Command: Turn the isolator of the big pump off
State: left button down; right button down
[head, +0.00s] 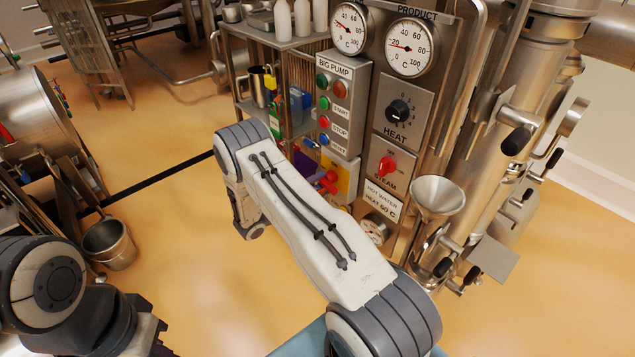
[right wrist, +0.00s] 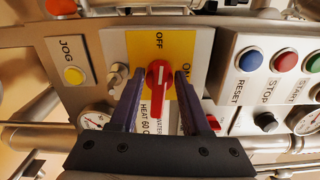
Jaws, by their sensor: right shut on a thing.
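The isolator is a red handle (right wrist: 158,82) on a yellow plate (right wrist: 140,48) marked OFF and ON. In the right wrist view its long axis runs nearly up and down, with its upper end towards OFF. In the head view the yellow plate (head: 345,172) sits below the BIG PUMP box (head: 341,82), with the red handle (head: 328,181) partly behind my right arm. My right gripper (right wrist: 160,82) has its purple-grey fingers on either side of the handle, shut on it. In the head view my arm hides most of this gripper. My left arm is at the lower left, its fingertips unseen.
The blue RESET button (right wrist: 249,59), red STOP button (right wrist: 285,60) and a JOG button (right wrist: 75,76) are close by. A red STEAM switch (head: 387,167) and a steel funnel (head: 438,197) are to the right in the head view. Shelves with bottles (head: 283,20) stand behind.

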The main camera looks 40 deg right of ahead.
jog(key=shift+a+n, duration=0.1)
jog(key=shift+n, duration=0.4)
jog(key=shift+f, duration=0.1)
jog(key=c, duration=0.8)
grip_release()
jog(key=shift+w, duration=0.1)
jog(key=shift+o, duration=0.2)
jog(key=a+b, duration=0.2)
jog(key=a, duration=0.8)
jog(key=shift+s+a, duration=0.25)
jog(key=shift+s, duration=0.2)
